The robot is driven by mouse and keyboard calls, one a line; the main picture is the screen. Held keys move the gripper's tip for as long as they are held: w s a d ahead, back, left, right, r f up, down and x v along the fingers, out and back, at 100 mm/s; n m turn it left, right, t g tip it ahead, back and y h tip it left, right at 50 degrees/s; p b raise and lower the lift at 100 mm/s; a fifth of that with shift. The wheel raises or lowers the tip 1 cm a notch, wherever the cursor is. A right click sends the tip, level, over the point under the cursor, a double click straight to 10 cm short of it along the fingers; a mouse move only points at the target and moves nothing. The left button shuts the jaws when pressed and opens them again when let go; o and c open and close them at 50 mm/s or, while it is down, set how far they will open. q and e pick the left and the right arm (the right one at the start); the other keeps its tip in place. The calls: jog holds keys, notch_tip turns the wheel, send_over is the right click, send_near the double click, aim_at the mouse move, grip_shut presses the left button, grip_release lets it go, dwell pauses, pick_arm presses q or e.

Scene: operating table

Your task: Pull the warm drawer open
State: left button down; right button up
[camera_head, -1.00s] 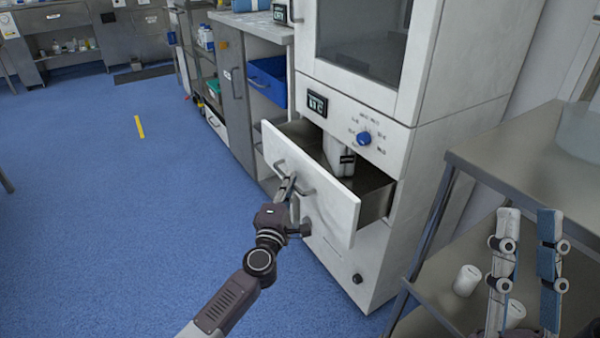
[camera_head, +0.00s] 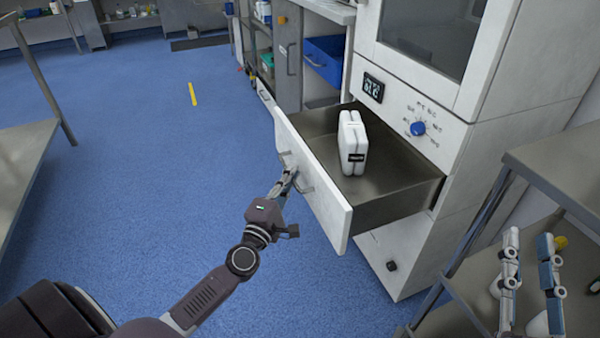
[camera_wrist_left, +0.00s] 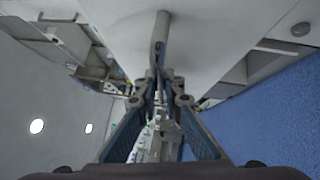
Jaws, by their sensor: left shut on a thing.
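The warm drawer (camera_head: 322,193) is a white-fronted drawer with a dark metal inside, pulled well out of the white cabinet in the head view. A white bottle-like container with a dark label (camera_head: 353,143) stands upright inside it. My left gripper (camera_head: 284,183) is shut on the drawer's handle (camera_head: 303,184) at the front face. In the left wrist view, the fingers (camera_wrist_left: 160,90) close around the bar-like handle (camera_wrist_left: 161,30). My right gripper (camera_head: 528,285) is at the lower right, away from the drawer, with its two fingers apart and nothing between them.
The cabinet has a blue knob (camera_head: 418,128) and a small display (camera_head: 373,87). A metal shelf unit (camera_head: 560,165) stands at the right, close to my right gripper. A metal table (camera_head: 25,160) is at the left. Blue floor (camera_head: 150,180) before the drawer is clear.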

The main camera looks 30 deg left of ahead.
pick_arm(q)
jog(key=shift+f, duration=0.15)
jog(key=c, duration=2.3)
grip_release()
jog(key=s, duration=0.4)
jog(key=s+d+f, duration=0.1)
jog(key=s, duration=0.7)
jog(key=shift+d+f, duration=0.2)
jog(key=shift+d, duration=0.1)
